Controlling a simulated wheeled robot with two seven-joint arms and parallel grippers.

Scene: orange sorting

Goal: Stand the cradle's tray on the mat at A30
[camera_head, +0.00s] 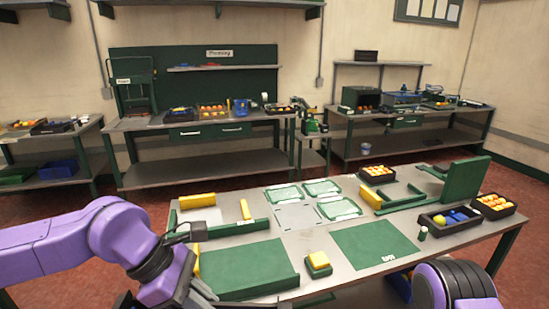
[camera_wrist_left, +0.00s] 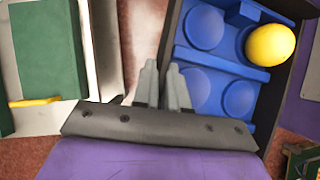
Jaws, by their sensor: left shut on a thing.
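My left gripper (camera_wrist_left: 163,85) is shut on the near wall of a dark tray (camera_wrist_left: 168,40) in the left wrist view. The tray has a blue insert (camera_wrist_left: 202,92) with round hollows and a yellow ball (camera_wrist_left: 270,45) in one corner. In the head view my left arm comes in at the lower left; its gripper and the held tray are mostly cut off or hidden at the bottom edge. A green mat (camera_head: 375,243) with a small white label lies at the front right of the table (camera_head: 290,248); I cannot read the label surely. My right gripper is not seen.
A green panel (camera_head: 240,268) lies front left, beside a green block with a yellow top (camera_head: 318,262). A green upright stand (camera_head: 464,180), a dark tray with blue insert (camera_head: 428,221) and a crate of oranges (camera_head: 494,212) stand right.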

